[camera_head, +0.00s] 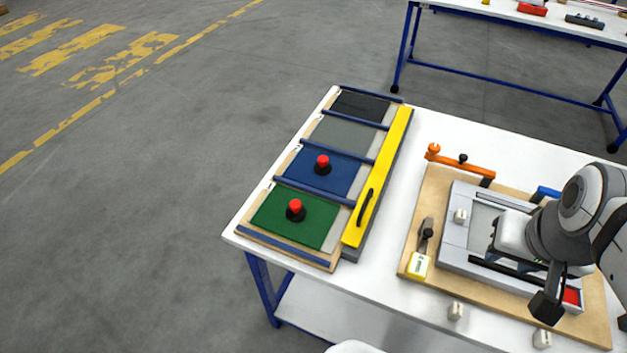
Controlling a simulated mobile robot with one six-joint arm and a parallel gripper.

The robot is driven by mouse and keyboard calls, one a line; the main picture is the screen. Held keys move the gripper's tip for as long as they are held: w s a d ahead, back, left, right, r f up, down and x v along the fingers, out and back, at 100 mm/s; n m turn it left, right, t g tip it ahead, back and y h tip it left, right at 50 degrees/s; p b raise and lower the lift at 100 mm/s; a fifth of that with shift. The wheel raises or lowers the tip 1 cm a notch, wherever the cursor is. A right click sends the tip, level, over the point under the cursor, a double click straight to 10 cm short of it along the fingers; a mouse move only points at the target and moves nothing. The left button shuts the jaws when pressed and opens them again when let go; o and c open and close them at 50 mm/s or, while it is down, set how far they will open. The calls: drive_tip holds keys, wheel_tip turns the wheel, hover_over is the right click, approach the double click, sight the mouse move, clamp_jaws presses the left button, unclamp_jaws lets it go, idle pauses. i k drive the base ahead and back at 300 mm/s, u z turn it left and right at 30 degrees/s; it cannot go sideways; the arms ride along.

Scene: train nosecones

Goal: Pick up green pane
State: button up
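The green pane (296,217) lies flat in the front slot of a wooden rack on the white table, with a black knob with a red top on it. A blue pane (322,173) with a similar knob lies in the slot behind it. My arm is at the right, over a grey fixture. What appears to be my gripper (548,303) is a dark part at the arm's lower end, well right of the green pane and apart from it. Its fingers are not clear, so I cannot tell whether it is open.
Grey (345,133) and black (360,105) panes lie farther back in the rack. A yellow bar (378,180) with a black handle runs along its right side. The grey fixture (455,233) sits on a wooden board, with an orange clamp arm (465,164) behind.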

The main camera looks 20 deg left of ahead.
sight(304, 218)
drive_tip(key=u, duration=0.2)
drive_tip(key=k, duration=0.4)
drive_tip(key=z, duration=2.65)
drive_tip(key=k, duration=2.1)
drive_tip(key=u, duration=2.35)
drive_tip(key=i, duration=0.9)
drive_tip(key=z, duration=0.05)
